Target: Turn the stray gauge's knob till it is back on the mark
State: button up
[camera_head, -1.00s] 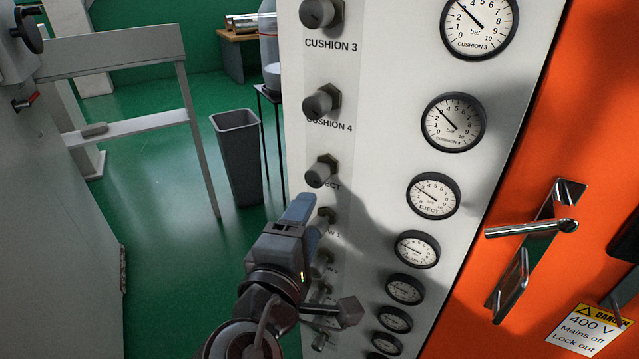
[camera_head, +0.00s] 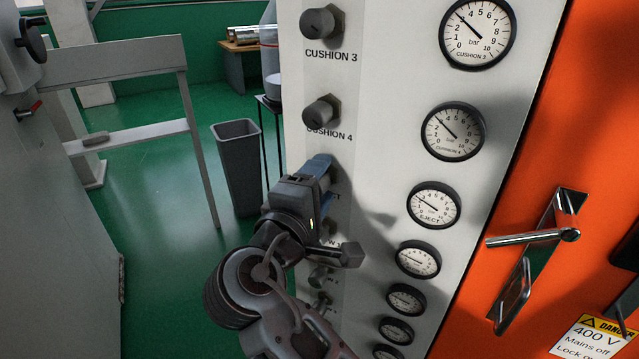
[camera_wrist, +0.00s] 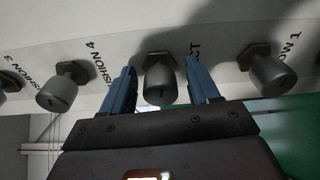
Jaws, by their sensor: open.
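My gripper (camera_head: 322,168) is at the eject knob in the panel's column of knobs. In the wrist view its two blue fingers (camera_wrist: 162,88) are open, one on each side of the dark grey eject knob (camera_wrist: 160,84). Small gaps seem to show on both sides. In the head view my gripper hides this knob. The eject gauge (camera_head: 434,205), a white dial with a black rim, sits to its right; its needle points up and left, near 2 to 3. I cannot make out a mark on the dial.
The cushion 4 knob (camera_head: 321,112) and cushion 3 knob (camera_head: 322,24) are above, with gauges (camera_head: 453,131) (camera_head: 477,32) beside them. Smaller-looking gauges (camera_head: 417,259) continue below. A neighbouring knob (camera_wrist: 269,76) is close to one finger. An orange door with a metal handle (camera_head: 535,237) stands right.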

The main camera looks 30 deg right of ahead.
jog(key=c, duration=1)
jog(key=shift+o, duration=0.2)
jog(key=shift+f+b, duration=0.15)
jog(key=shift+b, duration=0.2)
jog(key=shift+f+m+b, duration=0.15)
jog(key=shift+m+b, duration=0.8)
jog(key=shift+m, duration=0.25)
jog(key=m+b, duration=0.3)
jog(key=shift+f+m+t+h+b, duration=0.15)
jog(key=shift+m+t+h+b, duration=0.15)
jog(key=shift+b, duration=0.1)
jog(key=m+b, duration=0.3)
jog(key=shift+m+b, duration=0.3)
jog(key=shift+b, duration=0.1)
jog(key=shift+m+h+b, duration=0.4)
jog(key=shift+m+b, duration=0.8)
